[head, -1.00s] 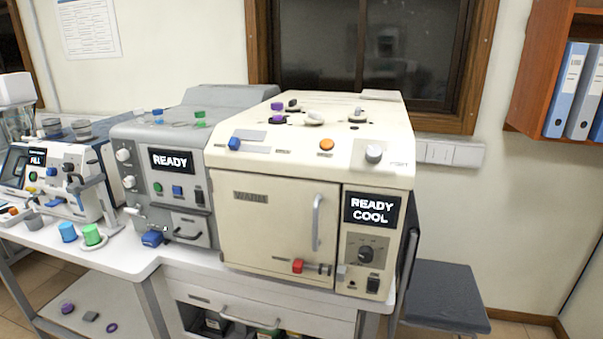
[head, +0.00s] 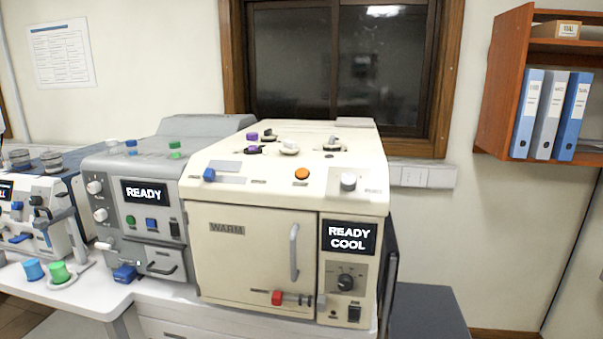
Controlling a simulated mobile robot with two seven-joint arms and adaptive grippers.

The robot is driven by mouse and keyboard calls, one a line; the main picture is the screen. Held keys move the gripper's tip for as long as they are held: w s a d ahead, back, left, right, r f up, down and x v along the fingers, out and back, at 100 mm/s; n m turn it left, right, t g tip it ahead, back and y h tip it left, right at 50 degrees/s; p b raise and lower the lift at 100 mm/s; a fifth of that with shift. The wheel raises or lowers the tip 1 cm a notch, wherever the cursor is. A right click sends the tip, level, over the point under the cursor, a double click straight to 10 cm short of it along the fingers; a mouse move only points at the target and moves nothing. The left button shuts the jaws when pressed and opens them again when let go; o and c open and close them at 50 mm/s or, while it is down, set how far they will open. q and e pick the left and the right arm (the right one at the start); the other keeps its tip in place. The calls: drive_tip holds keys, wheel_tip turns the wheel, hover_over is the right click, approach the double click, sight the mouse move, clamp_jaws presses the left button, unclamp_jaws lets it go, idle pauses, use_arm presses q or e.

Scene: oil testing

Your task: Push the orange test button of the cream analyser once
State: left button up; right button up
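The cream analyser (head: 250,255) stands on the white bench with its door shut. The door is marked "WARM" and its screen (head: 349,237) reads "READY COOL". The orange test button (head: 302,174) is a round cap on the sloped top panel, left of a white knob (head: 348,181) and right of a blue switch (head: 209,175). Nothing covers the orange button, and I cannot tell whether it is pressed. Neither of my grippers shows in the head view.
A grey machine (head: 135,215) with a "READY" screen stands directly left of the analyser. Blue and green cups (head: 58,272) sit at the bench's left front. A dark seat-like surface (head: 427,312) is at the lower right, below a wall shelf with binders (head: 552,115). Space before the analyser looks clear.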

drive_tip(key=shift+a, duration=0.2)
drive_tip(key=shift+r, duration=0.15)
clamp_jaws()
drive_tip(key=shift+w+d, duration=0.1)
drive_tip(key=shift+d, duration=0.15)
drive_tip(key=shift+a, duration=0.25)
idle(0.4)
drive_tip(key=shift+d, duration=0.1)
